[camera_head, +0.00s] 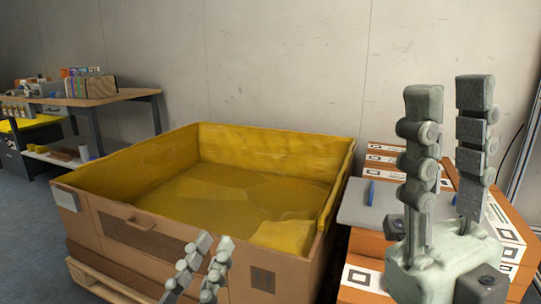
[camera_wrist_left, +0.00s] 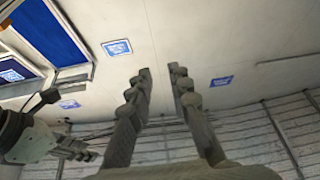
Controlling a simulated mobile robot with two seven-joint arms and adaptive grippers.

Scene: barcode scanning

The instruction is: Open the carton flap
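A large brown cardboard carton (camera_head: 100,222) stands open-topped in the middle of the head view, with a yellow lining (camera_head: 220,185) inside. A small brown flap-like piece (camera_head: 140,223) sticks out from its front, above a dark panel. My left gripper (camera_head: 214,242) is at the bottom of the head view, in front of the carton, fingers up, apart and empty. The left wrist view shows its fingers (camera_wrist_left: 161,70) parted with nothing between them. My right gripper (camera_head: 449,88) points up at the right, fingers apart and empty, before the orange boxes.
The carton rests on a wooden pallet (camera_head: 95,283). Orange boxes (camera_head: 385,152) with printed labels stand on the right; a grey panel (camera_head: 352,205) with a blue item lies there. A workbench (camera_head: 110,98) with goods is at the back left. Grey floor (camera_head: 25,235) is clear at left.

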